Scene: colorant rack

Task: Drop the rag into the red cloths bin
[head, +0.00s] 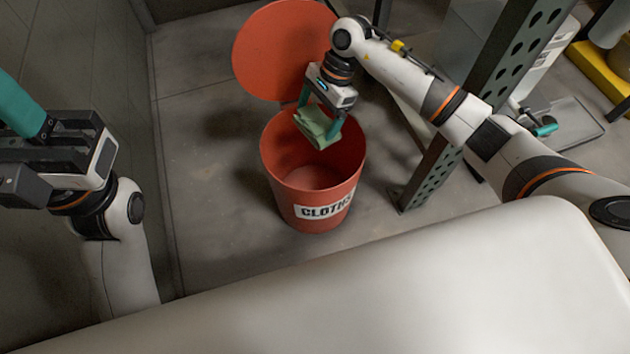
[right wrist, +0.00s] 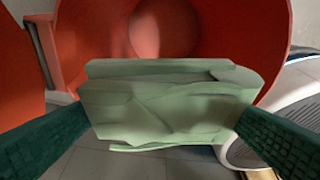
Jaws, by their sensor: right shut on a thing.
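A light green folded rag (head: 317,126) is held in my right gripper (head: 322,118), over the mouth of the red cloths bin (head: 311,196). The bin stands on the floor with its round red lid (head: 272,48) swung up behind it, and its front label reads CLOTHS. In the right wrist view the rag (right wrist: 165,105) is pinched between both fingers, with the bin's red inside (right wrist: 215,30) beyond it. The bin's bottom looks empty in the head view. My left gripper (head: 25,110) is at the far left, away from the bin; its fingertips are cut off by the frame edge.
A green-grey perforated rack post (head: 432,170) stands close to the right of the bin, beside my right arm. A grey wall (head: 85,60) runs along the left. The floor (head: 205,150) left of the bin is clear. Something yellow (head: 600,68) lies at the far right.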

